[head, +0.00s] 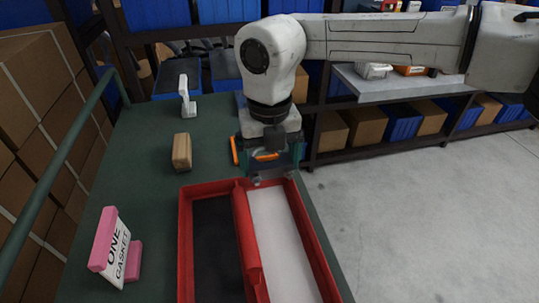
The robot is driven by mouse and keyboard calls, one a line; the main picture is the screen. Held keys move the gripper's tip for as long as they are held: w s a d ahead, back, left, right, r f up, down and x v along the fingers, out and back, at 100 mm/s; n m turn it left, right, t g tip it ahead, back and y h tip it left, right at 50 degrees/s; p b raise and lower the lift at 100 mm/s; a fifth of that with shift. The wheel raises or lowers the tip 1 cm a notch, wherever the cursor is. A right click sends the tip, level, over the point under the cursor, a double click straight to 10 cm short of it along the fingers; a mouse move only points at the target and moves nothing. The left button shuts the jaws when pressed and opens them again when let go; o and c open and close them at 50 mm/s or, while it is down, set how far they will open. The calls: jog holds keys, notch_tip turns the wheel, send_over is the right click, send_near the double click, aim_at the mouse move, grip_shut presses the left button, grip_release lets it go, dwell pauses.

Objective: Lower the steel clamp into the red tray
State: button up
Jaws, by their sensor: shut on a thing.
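The red tray (186,243) lies on the green cart top with its long side running away from me. A red divider splits it into a dark-floored left compartment and a white-floored right compartment. My gripper (272,175) points down at the tray's far end, around its far rim. It is shut on the steel clamp (257,181), of which only small grey metal bits show below the jaws. The rest of the clamp is hidden by the gripper. I cannot tell whether the clamp touches the tray.
A pink-ended sign reading "ONE GASKET" (117,252) stands left of the tray. A tan block (182,152) and a white upright part (186,97) stand farther back. Orange pieces (235,151) lie by my gripper. The cart's green rail (62,158) runs along the left. Shelves stand behind.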

jog(key=b, duration=0.3)
send_over(269, 208)
jog(key=shift+f, duration=3.5)
jog(key=shift+f+b, duration=1.35)
jog(key=shift+f, duration=1.15)
jog(key=o, duration=0.9)
jog(key=shift+c, duration=0.2)
jog(key=shift+r, duration=0.15)
notch_tip(269, 208, up, 11)
jog(key=shift+f+p, duration=0.2)
jog(key=shift+p, duration=0.25)
